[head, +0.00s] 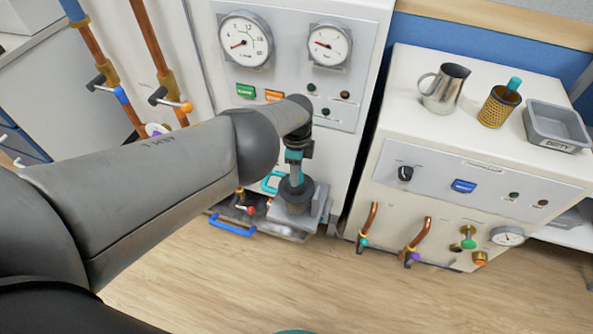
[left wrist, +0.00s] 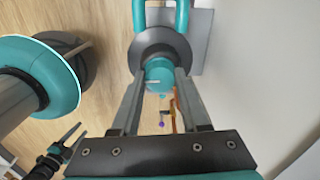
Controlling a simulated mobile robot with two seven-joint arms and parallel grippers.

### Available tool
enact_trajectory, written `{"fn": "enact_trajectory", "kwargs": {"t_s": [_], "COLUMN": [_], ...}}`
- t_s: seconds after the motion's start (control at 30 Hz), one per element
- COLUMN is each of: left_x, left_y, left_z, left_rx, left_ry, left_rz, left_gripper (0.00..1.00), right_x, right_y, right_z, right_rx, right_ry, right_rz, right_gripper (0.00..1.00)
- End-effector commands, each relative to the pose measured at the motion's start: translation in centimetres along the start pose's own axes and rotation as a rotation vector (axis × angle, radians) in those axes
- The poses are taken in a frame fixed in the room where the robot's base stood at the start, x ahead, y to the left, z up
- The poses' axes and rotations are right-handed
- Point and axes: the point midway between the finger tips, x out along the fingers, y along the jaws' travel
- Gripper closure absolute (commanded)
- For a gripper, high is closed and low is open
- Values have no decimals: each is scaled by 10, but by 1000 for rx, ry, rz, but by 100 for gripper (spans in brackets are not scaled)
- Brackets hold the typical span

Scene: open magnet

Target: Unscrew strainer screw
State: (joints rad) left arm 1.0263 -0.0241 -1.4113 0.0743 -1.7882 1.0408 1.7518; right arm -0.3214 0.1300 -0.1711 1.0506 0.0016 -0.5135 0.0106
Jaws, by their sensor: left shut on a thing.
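My left gripper (head: 295,172) reaches down to a low grey unit at the foot of the middle cabinet. In the left wrist view its two fingers (left wrist: 160,84) are shut on a round teal knob, which I take to be the strainer screw (left wrist: 158,68). The knob stands at the centre of a dark grey round cover (left wrist: 142,49), also seen below the gripper in the head view (head: 298,191). A teal handle (left wrist: 181,14) shows beyond the cover. The gripper partly hides the knob in the head view.
A metal jug (head: 443,90), a brass mesh strainer basket (head: 498,106) with a teal top and a grey tray (head: 556,125) stand on the right cabinet. A blue handle (head: 232,228) sits low beside the grey unit. The wooden floor in front is clear.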

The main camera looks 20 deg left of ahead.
Motion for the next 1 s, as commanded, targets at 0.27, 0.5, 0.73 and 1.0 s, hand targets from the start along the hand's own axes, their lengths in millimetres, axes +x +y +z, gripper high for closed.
{"fn": "enact_trajectory", "kwargs": {"t_s": [0.27, 0.5, 0.73, 1.0], "left_x": [0, 0, 0, 0], "left_y": [0, 0, 0, 0], "left_z": [0, 0, 0, 0], "left_rx": [-90, -108, -108, -107], "left_ry": [0, 0, 0, 0], "left_rz": [-1, -1, 0, 0], "left_gripper": [100, 100, 100, 31], "right_x": [-1, -1, -2, -2], "right_y": [0, -1, -1, -2], "right_z": [-6, 0, 0, 0], "right_rx": [0, 0, 1, 1], "right_ry": [10, -1, -2, -1], "right_rz": [0, -2, -2, -2], "right_gripper": [50, 50, 50, 50]}}
